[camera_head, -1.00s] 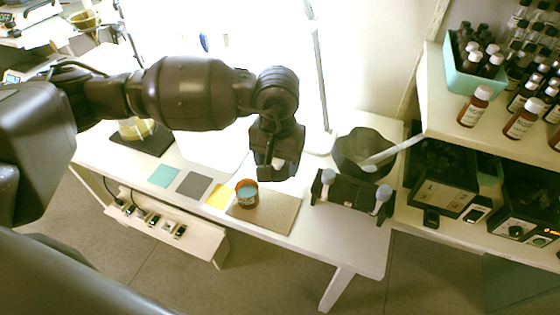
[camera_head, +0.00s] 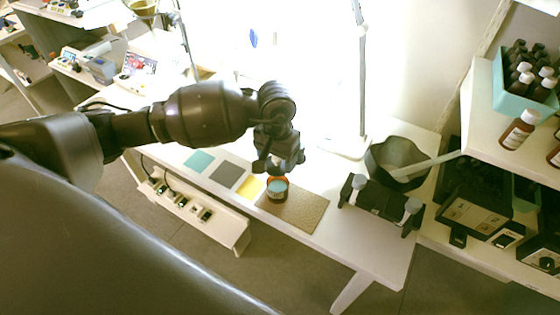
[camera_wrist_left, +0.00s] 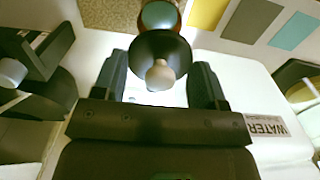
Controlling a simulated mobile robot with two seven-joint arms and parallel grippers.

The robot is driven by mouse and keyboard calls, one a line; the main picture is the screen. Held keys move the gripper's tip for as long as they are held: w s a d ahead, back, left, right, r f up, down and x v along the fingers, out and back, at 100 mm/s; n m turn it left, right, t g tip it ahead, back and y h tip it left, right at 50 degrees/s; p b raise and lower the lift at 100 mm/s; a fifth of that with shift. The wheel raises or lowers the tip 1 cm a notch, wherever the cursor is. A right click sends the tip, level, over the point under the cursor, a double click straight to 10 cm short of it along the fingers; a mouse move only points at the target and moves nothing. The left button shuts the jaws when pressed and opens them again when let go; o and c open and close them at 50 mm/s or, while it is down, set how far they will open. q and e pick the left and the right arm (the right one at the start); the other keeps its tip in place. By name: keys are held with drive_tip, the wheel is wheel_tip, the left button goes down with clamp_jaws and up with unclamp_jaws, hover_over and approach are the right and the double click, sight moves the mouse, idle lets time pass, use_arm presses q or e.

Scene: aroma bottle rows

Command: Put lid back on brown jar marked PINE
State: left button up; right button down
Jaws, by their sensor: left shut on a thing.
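The brown jar (camera_head: 278,194) stands open on a tan mat (camera_head: 300,210), with blue-green showing in its mouth; no marking is readable. My left gripper (camera_head: 279,166) is just behind and above it in the head view. In the left wrist view, my left gripper (camera_wrist_left: 160,80) is shut on the pale knob of a dark round lid (camera_wrist_left: 160,48). The lid's disc lies beyond the fingertips, and the jar (camera_wrist_left: 161,12) shows partly behind it. The lid appears apart from the jar, but the gap is hard to judge. My right gripper is not in view.
Teal (camera_head: 199,160), grey (camera_head: 226,174) and yellow (camera_head: 251,187) squares lie left of the mat. A black rack (camera_head: 376,203) and dark bowl (camera_head: 393,160) stand right. A shelf (camera_head: 478,107) holds brown bottles. The table's front right is clear.

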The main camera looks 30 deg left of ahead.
use_arm(q)
drive_tip(key=shift+f, duration=0.1)
drive_tip(key=shift+f+b, duration=0.35)
drive_tip(key=shift+f, duration=0.55)
wheel_tip(320, 180, down, 2)
drive_tip(key=shift+f+b, duration=0.1)
drive_tip(key=shift+b, duration=0.25)
drive_tip(key=shift+f+b, duration=0.45)
drive_tip(key=shift+f, duration=0.25)
clamp_jaws()
drive_tip(key=shift+f, duration=0.2)
drive_tip(key=shift+f+b, duration=0.15)
drive_tip(key=shift+b, duration=0.15)
drive_tip(key=shift+s+f, duration=0.2)
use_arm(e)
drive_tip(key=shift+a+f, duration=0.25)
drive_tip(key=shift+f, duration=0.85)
